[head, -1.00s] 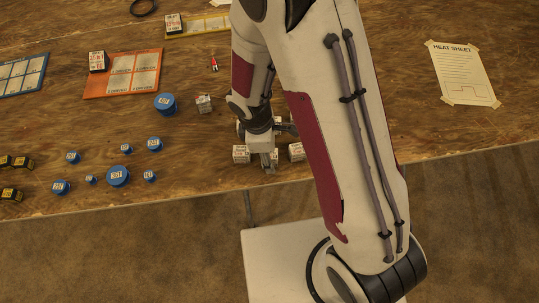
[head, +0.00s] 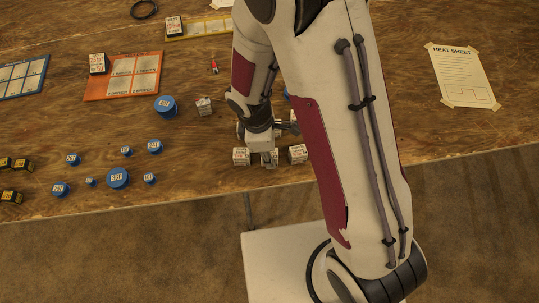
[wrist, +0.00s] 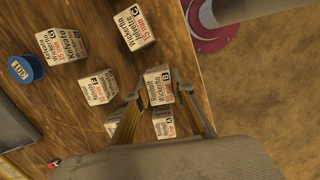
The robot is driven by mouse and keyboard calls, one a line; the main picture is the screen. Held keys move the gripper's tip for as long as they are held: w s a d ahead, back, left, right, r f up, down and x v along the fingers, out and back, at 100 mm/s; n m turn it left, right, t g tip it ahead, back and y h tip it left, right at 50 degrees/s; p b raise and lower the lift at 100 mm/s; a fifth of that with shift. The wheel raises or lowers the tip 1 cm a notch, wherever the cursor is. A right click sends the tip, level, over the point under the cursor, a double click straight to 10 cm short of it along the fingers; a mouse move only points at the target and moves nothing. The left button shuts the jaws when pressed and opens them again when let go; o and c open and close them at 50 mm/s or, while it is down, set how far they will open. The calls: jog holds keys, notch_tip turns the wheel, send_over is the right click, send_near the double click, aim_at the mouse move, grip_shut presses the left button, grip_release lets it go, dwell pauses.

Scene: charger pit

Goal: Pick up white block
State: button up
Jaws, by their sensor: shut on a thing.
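Several small white blocks with black and red print lie on the wooden table. My gripper (head: 268,155) is low over the table near its front edge, between a white block on the left (head: 241,156) and one on the right (head: 298,153). In the wrist view the two fingers are closed on a white block (wrist: 159,84). Another white block (wrist: 163,122) shows between the fingers, nearer the palm. Loose white blocks stand beside the gripper (wrist: 98,88), farther off (wrist: 137,28) and at the upper left (wrist: 60,42). Whether the held block is clear of the table I cannot tell.
Blue round pieces (head: 117,178) lie to the left, with black-yellow blocks (head: 12,195) beyond. An orange tray (head: 123,92) and a further white block (head: 204,106) are farther back. A heat sheet (head: 461,75) lies at the right. The table's front edge is close.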

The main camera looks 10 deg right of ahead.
jog(key=shift+r, duration=4.25)
jog(key=shift+s, duration=0.1)
jog(key=shift+s+m, duration=0.1)
jog(key=shift+m, duration=0.6)
jog(key=m, duration=0.2)
jog(key=shift+w+a+r+m, duration=0.2)
jog(key=shift+w+r+m, duration=0.15)
jog(key=shift+m, duration=0.05)
jog(key=shift+w+d+r+m+g, duration=0.15)
jog(key=shift+w+m+g, duration=0.3)
jog(key=shift+m, duration=0.75)
jog(key=w+d+m+y, duration=0.1)
jog(key=w+d+m, duration=0.6)
jog(key=d+m, duration=0.2)
jog(key=shift+d+y, duration=0.4)
jog(key=shift+d, duration=0.3)
